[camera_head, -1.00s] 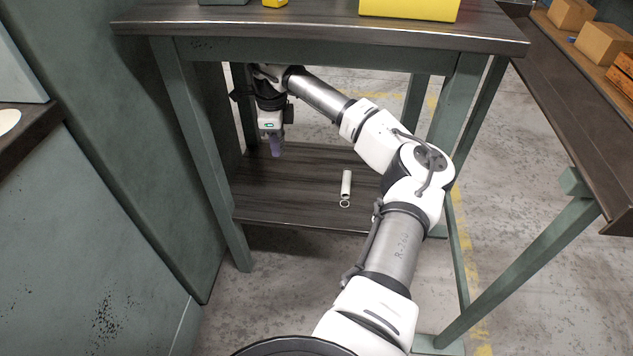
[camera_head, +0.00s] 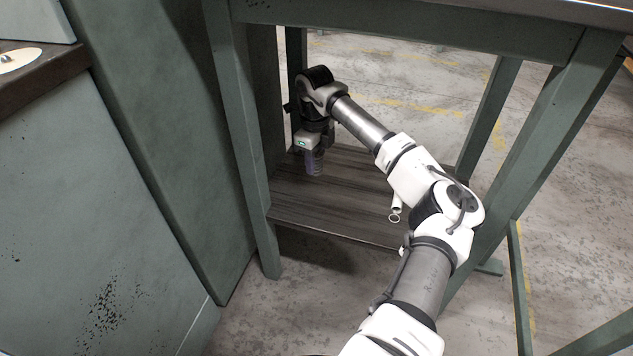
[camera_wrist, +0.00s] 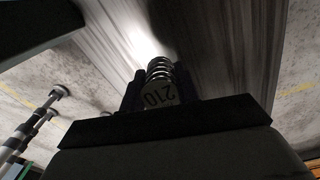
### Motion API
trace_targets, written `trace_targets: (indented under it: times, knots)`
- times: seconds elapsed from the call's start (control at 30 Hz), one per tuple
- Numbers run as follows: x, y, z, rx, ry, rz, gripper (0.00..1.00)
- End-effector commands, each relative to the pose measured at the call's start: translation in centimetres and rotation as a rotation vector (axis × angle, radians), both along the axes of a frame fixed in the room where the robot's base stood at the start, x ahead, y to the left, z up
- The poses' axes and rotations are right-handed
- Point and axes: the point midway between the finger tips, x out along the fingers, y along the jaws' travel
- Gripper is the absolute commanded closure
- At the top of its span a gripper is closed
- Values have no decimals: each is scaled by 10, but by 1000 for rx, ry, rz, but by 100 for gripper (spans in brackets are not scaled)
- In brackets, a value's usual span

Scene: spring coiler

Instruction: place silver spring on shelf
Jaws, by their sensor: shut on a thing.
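My gripper (camera_head: 313,162) points down over the left part of the dark wooden lower shelf (camera_head: 325,212). In the wrist view, my gripper (camera_wrist: 158,92) is shut on the silver spring (camera_wrist: 159,68), with a coil showing between the dark fingers. The shelf (camera_wrist: 235,50) lies beyond the spring in the wrist view. In the head view I cannot make out the spring, and I cannot tell whether it touches the shelf.
Green table legs (camera_head: 238,130) and the tabletop edge frame the shelf. The shelf's front middle is clear.

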Motion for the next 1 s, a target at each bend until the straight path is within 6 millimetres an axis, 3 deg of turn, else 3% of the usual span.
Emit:
trace_targets:
  times: [0.03, 0.27, 0.5, 0.87, 0.9, 1.0]
  knots:
    - [0, 0, -10, 1, -1, 0, 96]
    - [0, 0, -25, 0, 0, 0, 96]
    - [0, 0, -60, 0, 0, 0, 96]
    - [0, 0, -63, -1, -2, 0, 96]
    - [0, 0, -63, -1, -1, 0, 67]
    - [0, 0, -63, -1, -1, 0, 54]
